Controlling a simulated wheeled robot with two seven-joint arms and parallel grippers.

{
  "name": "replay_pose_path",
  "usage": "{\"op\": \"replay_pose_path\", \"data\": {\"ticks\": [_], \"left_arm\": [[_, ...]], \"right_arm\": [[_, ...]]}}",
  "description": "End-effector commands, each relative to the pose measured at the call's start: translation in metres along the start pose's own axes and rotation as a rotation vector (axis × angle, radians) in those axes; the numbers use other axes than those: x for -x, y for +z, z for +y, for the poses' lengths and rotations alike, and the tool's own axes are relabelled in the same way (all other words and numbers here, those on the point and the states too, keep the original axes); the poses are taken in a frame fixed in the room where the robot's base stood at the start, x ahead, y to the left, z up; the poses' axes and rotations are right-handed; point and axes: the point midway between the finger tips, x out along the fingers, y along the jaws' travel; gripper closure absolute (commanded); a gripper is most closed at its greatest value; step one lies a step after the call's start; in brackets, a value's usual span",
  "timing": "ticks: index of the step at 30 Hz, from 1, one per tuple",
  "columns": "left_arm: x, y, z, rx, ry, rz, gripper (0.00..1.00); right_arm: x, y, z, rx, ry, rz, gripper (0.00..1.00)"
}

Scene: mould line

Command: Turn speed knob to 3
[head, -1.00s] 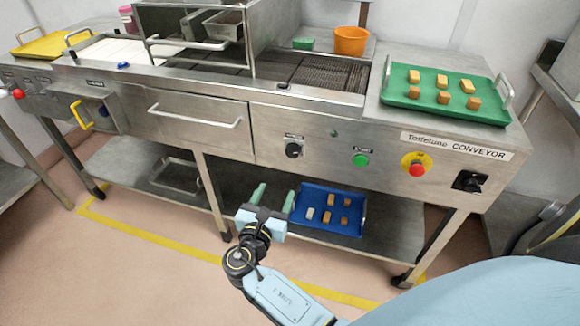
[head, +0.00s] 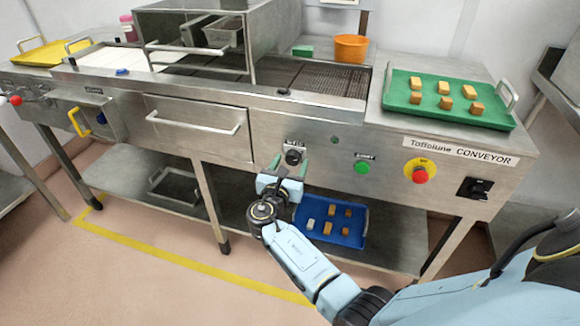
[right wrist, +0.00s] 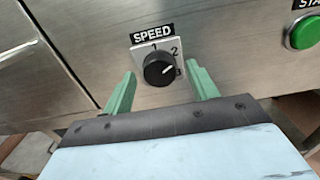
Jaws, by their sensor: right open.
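The speed knob (head: 293,157) is a round black dial on the conveyor's front panel. In the right wrist view the knob (right wrist: 157,71) sits under a SPEED label (right wrist: 152,34) on a white plate marked 1, 2 and 3. My right gripper (head: 289,167) is open just below the knob. In the wrist view its green fingers (right wrist: 161,88) stand to the left and right of the knob, apart from it. My left gripper is out of view.
A green start button (head: 362,168) and a red stop button (head: 420,175) on yellow lie right of the knob. A black switch (head: 475,188) is further right. A drawer handle (head: 194,125) juts out at left. A blue tray (head: 350,240) lies on the shelf below.

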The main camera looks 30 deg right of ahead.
Motion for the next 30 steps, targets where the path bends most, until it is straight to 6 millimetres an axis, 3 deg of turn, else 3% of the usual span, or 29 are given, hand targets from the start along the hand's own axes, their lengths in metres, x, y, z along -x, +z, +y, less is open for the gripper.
{"op": "replay_pose_path", "data": {"ticks": [7, 17, 30], "left_arm": [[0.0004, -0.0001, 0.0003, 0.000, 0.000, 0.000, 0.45], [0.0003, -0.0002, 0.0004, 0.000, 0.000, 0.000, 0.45], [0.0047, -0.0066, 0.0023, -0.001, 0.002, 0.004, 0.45]], "right_arm": [[-0.0007, 0.0001, -0.0002, 0.000, 0.000, 0.000, 0.43], [-0.0004, -0.0001, -0.0002, 0.000, 0.000, 0.000, 0.86], [-0.0004, -0.0011, -0.0001, -0.106, 0.000, -0.001, 0.86]]}}
